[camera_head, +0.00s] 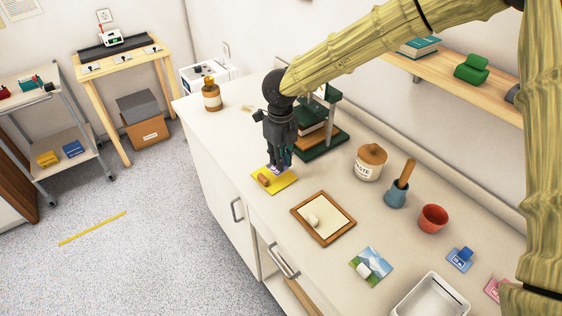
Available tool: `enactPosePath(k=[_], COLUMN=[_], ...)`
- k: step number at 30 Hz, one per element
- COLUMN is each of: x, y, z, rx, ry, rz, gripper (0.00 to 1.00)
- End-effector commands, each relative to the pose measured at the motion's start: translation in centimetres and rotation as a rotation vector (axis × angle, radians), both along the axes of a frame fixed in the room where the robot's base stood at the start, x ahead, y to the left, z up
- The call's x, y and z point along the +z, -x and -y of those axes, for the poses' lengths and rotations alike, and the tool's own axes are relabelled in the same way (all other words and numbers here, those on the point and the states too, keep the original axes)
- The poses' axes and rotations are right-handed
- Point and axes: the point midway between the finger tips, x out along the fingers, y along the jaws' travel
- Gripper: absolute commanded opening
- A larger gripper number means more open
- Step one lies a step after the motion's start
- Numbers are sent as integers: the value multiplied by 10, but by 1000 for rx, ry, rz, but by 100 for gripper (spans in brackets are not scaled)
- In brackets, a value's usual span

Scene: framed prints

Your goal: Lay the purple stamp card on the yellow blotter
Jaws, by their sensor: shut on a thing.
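My gripper (279,164) is pointing down over the yellow blotter (282,185) on the counter, near its left edge. It is shut on the purple stamp card (273,170), of which only a small purple and white part shows at the fingertips. The card is over the back part of the blotter; I cannot tell whether it touches it. The fingers hide most of the card and the blotter's back corner. A small brown-orange object (263,180) lies on the blotter's left part.
A green stand (322,150) with books is close behind my gripper. A lidded jar (370,162), a brown bottle (212,95), a framed print (338,228), a landscape picture (376,257), a blue card (460,259) and a white tray (432,306) are also on the counter.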

Motion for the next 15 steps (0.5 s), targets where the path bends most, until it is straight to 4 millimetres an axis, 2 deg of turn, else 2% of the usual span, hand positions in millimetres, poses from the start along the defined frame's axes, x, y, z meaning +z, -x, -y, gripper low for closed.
enactPosePath(k=[6, 15], x=[-1, -35], y=[-12, -11], z=[1, 1], rx=[-1, 1], ry=[0, 2], rz=[0, -1], gripper=[2, 2])
